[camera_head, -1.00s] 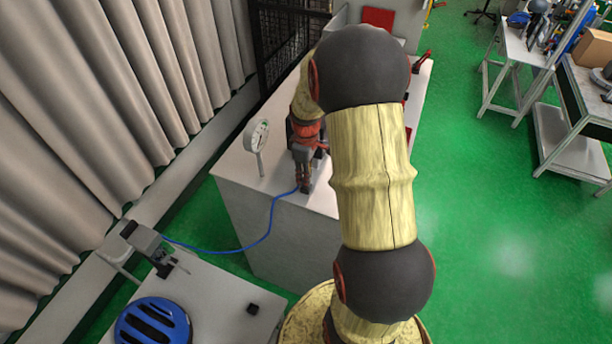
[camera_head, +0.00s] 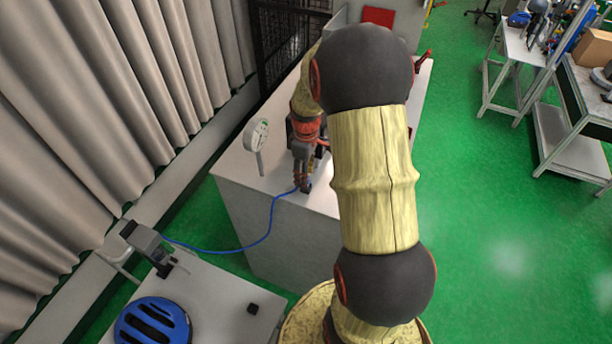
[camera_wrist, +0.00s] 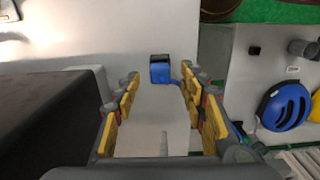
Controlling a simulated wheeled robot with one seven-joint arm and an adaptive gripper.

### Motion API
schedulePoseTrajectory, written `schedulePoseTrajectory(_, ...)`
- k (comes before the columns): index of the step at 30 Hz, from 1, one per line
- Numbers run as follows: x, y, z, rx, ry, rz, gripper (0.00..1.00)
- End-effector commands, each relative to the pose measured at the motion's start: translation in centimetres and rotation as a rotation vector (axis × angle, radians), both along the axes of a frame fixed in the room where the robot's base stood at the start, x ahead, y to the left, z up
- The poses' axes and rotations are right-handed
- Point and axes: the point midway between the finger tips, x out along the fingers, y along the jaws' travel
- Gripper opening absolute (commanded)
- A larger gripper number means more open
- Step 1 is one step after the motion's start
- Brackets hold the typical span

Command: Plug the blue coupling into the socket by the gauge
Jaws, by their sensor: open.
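The blue coupling (camera_wrist: 160,68) shows in the wrist view just beyond my fingertips, roughly centred between them. In the head view the coupling (camera_head: 306,187) is at the near edge of the white bench, with its blue hose (camera_head: 270,222) hanging down to the left. My gripper (camera_wrist: 160,92) is open, its yellow-padded fingers apart with clear space on both sides of the coupling. In the head view my gripper (camera_head: 304,172) is just above the coupling. The round white gauge (camera_head: 256,136) stands on the bench to the left of my gripper. I cannot make out the socket.
The white bench top (camera_head: 243,172) is bare around the gauge. A lower grey table (camera_head: 215,290) at front left holds a blue helmet (camera_head: 152,324), a small black block (camera_head: 253,308) and a grey device (camera_head: 148,245) where the hose leads. Curtains hang at the left.

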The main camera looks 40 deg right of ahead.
Motion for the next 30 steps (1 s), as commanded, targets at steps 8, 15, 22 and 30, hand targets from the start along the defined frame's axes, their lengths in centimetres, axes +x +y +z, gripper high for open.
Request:
schedulePoseTrajectory(8, 0.1, -0.1, 5.6, -0.003, -0.005, 0.000, 0.42)
schedulePoseTrajectory(15, 0.1, -0.1, 9.4, -0.002, -0.003, 0.000, 0.42)
schedulePoseTrajectory(22, 0.0, 0.0, 10.7, -0.001, -0.001, 0.000, 0.42)
schedulePoseTrajectory(30, 0.0, 0.0, 10.8, -0.001, 0.000, 0.000, 0.42)
